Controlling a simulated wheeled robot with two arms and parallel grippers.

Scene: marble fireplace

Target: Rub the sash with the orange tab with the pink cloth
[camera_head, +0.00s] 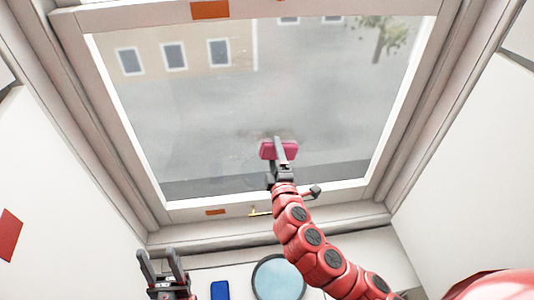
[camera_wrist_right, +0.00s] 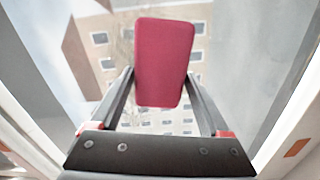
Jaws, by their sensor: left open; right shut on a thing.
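The sash (camera_head: 280,100) is a large glass pane in a pale frame and fills the middle of the head view. An orange tab (camera_head: 215,211) is on its bottom rail, left of a brass handle (camera_head: 260,212). A faint grey smudge shows on the glass around the pink cloth (camera_head: 291,150). My right gripper (camera_head: 278,146) is shut on the cloth, a flat pad, and holds it at the lower middle of the glass. The cloth also shows in the right wrist view (camera_wrist_right: 165,60). Whether it touches the glass is hard to tell. My left gripper (camera_head: 162,257) is open and empty at lower left.
A larger orange patch (camera_head: 210,10) is on the top rail. Below the window are a blue pad (camera_head: 220,290) and a round light-blue dish (camera_head: 278,279). White side walls flank the window; a red patch (camera_head: 10,232) is on the left one.

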